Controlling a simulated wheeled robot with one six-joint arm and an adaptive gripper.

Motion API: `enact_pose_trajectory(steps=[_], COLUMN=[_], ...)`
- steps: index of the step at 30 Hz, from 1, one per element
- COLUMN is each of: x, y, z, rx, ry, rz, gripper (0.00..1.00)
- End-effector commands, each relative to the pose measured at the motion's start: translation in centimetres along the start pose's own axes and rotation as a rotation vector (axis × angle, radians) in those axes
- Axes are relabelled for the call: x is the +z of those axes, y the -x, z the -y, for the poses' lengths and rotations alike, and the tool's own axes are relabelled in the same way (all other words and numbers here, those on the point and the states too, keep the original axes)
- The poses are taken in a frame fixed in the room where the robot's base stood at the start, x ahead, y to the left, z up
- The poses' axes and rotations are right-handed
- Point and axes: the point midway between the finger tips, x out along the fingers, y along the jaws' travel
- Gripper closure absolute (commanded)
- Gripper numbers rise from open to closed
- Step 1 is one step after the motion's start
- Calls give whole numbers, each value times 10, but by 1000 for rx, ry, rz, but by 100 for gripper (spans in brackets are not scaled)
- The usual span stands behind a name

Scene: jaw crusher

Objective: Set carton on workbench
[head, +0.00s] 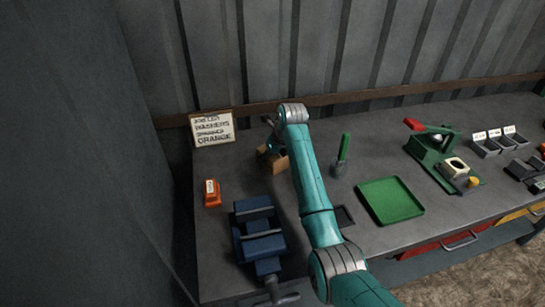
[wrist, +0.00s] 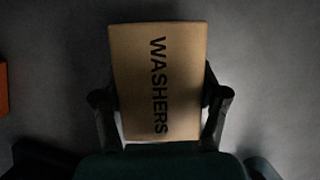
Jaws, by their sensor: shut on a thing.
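The carton is a small brown box marked WASHERS. It fills the middle of the wrist view (wrist: 158,60) and shows partly behind my arm in the head view (head: 279,165). My gripper (wrist: 162,98) is shut on it, with one finger on each side. In the head view my gripper (head: 269,142) is at the back left of the grey workbench (head: 380,150). The carton is at or just above the bench top; I cannot tell whether it touches. My arm hides part of the bench.
A sign (head: 212,128) leans at the back left. An orange object (head: 212,194) and a blue vise (head: 258,232) stand nearby on the left. A green-handled tool (head: 342,158), green tray (head: 390,200) and green press (head: 436,155) lie to the right. Small bins (head: 490,146) stand farther right.

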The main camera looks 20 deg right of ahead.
Motion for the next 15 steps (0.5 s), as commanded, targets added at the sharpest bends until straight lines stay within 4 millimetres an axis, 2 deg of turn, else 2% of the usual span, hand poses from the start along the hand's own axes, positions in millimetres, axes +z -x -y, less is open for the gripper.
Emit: enact_pose_trajectory(steps=[3, 4, 6, 15], x=[0, -1, -1, -1], y=[-2, -2, -2, -2], z=[0, 0, 0, 0], rx=[-1, 0, 0, 0], ry=[0, 0, 0, 0], rz=[2, 0, 0, 0], gripper=[88, 20, 3, 3])
